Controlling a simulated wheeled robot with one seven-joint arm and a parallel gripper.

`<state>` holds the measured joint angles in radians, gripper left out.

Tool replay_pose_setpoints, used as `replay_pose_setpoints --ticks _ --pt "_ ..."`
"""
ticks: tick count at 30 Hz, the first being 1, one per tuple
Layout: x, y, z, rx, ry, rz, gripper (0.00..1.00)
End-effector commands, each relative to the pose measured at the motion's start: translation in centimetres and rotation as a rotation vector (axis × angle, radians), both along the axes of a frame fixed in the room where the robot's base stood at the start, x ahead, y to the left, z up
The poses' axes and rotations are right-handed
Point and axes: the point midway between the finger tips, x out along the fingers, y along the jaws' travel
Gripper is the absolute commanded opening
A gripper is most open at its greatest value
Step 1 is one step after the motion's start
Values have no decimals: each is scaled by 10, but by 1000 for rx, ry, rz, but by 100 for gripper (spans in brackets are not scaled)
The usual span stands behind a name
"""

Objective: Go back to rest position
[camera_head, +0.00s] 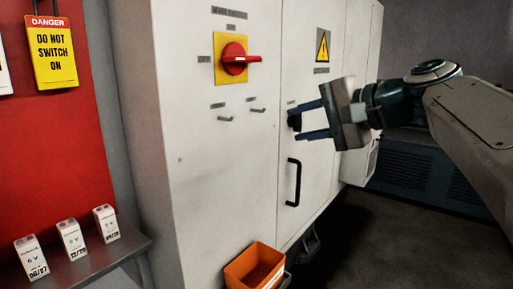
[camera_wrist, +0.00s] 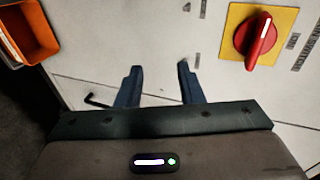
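My gripper (camera_head: 296,121) is in front of the grey-white cabinet (camera_head: 190,150), its two blue fingers spread apart and pointing left. In the head view a small black knob (camera_head: 294,122) on the cabinet door appears between the fingertips. I cannot tell from this whether the fingers touch anything. In the wrist view my gripper (camera_wrist: 160,70) is open, with only pale panel showing between the fingers. My arm comes in from the right and is held out, bent towards the cabinet.
A red rotary switch (camera_head: 236,59) on a yellow plate has its handle horizontal. A black door handle (camera_head: 293,182) lies below my gripper. An orange bin (camera_head: 255,268) is low in front. Several white boxes stand on the left shelf (camera_head: 95,265). Floor at right (camera_head: 400,220) is clear.

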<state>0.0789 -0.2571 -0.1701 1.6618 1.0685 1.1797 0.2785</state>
Motion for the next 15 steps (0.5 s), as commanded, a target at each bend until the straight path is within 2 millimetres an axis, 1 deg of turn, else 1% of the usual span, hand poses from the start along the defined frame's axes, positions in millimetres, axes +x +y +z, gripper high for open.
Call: replay_pose_setpoints --ticks 2,3,5,6,8,9,11,12,15 --pt "-11 2 -38 -138 72 5 34" --pt "-17 2 -60 -215 103 12 34" --pt "-30 0 -93 -334 146 32 34" --pt "-40 -2 -115 -414 173 51 34" --pt "-58 -6 -145 -539 208 87 34" --pt "-70 -10 -164 -622 227 116 34" --pt "-89 -17 -190 -744 250 167 34" --pt "-102 -22 -205 -821 261 204 34" --pt "-129 -34 -235 -986 278 292 34"
